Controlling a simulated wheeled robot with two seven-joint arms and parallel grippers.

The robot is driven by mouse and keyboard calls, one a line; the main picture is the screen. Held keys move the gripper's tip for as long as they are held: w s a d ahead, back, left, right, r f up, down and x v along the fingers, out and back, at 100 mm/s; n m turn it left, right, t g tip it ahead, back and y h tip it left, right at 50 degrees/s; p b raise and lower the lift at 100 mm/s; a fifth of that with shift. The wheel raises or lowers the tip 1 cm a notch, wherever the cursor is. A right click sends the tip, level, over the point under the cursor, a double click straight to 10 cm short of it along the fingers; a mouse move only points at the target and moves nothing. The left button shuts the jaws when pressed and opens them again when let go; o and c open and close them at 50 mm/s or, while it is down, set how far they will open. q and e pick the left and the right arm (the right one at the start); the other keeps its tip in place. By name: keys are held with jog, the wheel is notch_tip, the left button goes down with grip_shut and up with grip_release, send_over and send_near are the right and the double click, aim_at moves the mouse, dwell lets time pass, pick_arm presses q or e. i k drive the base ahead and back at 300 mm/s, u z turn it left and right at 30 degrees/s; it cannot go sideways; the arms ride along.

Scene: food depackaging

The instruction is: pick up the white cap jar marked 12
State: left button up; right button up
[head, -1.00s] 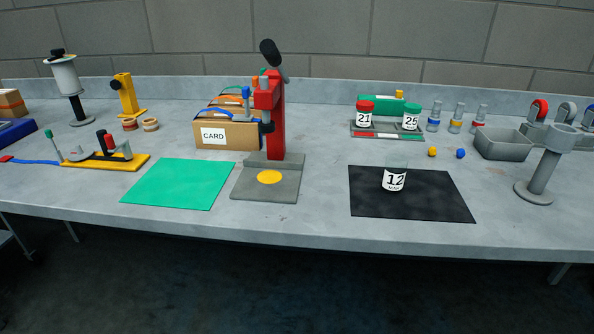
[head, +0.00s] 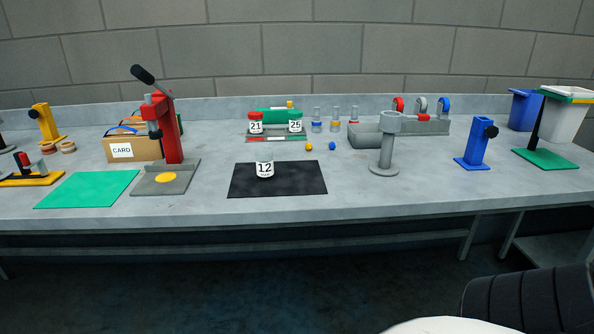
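The jar marked 12 (head: 265,169) stands upright on the black mat (head: 303,181), near the mat's middle. It has a white label with dark digits and a pale, greyish cap that is hard to make out against the mat. A red-capped jar marked 21 (head: 255,124) and a green-capped jar marked 25 (head: 295,123) stand behind it on a rack. Neither of my grippers shows in the head view.
A red lever press (head: 168,130) on a grey base and a green mat (head: 88,189) lie to the left. A grey post stand (head: 386,150) stands right of the black mat. A small yellow ball (head: 309,146) and a blue ball (head: 332,146) lie behind the mat. The table's front strip is clear.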

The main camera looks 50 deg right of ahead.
aim_at(265, 156)
jog(key=z, duration=1.3)
jog(key=i, duration=0.1)
jog(key=u, duration=0.15)
